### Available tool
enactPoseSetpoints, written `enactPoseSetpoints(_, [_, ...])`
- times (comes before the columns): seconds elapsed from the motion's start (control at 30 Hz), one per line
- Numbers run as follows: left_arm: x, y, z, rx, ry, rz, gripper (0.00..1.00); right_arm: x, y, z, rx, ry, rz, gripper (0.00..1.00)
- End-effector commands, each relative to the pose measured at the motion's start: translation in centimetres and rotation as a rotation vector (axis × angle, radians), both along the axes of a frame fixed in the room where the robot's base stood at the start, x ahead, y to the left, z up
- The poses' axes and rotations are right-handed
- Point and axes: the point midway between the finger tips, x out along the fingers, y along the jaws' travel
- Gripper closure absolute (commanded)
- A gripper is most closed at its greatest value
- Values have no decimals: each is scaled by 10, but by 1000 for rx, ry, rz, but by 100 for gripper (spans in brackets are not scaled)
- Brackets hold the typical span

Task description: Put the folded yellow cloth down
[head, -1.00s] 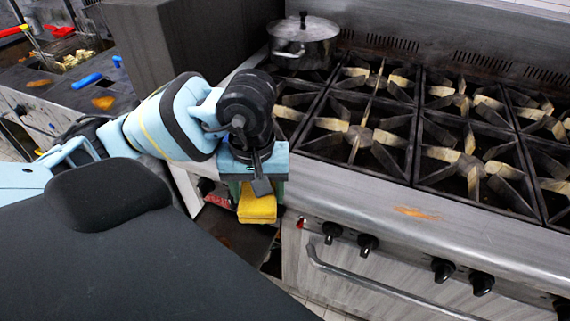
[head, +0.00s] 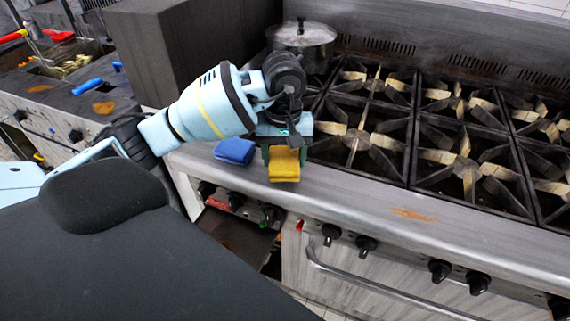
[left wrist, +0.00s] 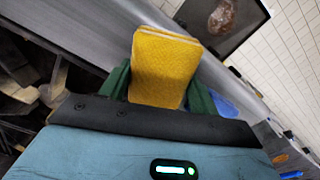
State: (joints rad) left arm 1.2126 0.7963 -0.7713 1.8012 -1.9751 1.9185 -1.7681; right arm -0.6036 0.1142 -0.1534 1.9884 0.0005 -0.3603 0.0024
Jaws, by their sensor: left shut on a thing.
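The folded yellow cloth (head: 284,166) is held in my left gripper (head: 283,152), which is shut on it near the left end of the stove's front ledge. In the left wrist view the yellow cloth (left wrist: 164,66) stands out between the green fingers. I cannot tell whether its lower edge touches the ledge. A folded blue cloth (head: 234,151) lies on the ledge just left of the gripper; part of a blue thing (left wrist: 224,106) shows behind a finger in the left wrist view. My right gripper is not in view.
The stove's steel ledge (head: 350,190) is bare to the right, apart from an orange stain. Burner grates (head: 360,135) lie behind it. A lidded pot (head: 305,42) stands at the back. A dark block (head: 190,50) rises behind my left arm.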

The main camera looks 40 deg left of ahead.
Motion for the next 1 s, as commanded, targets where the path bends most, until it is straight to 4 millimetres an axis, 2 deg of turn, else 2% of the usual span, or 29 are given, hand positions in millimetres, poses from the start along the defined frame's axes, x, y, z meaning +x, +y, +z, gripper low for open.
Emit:
enactPoseSetpoints(0.07, [6,1,0,-1,-1,2,65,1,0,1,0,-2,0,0])
enactPoseSetpoints(0.33, [6,1,-34,-1,-1,1,65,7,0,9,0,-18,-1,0])
enactPoseSetpoints(0.73, [6,1,-40,1,1,0,65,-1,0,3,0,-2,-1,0])
enactPoseSetpoints(0.77, [6,1,-40,0,0,0,35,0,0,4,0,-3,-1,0])
enactPoseSetpoints(0.9, [6,1,-39,1,-1,0,17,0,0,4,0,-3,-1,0])
enactPoseSetpoints(1.0, [6,1,-39,1,-1,0,17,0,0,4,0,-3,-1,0])
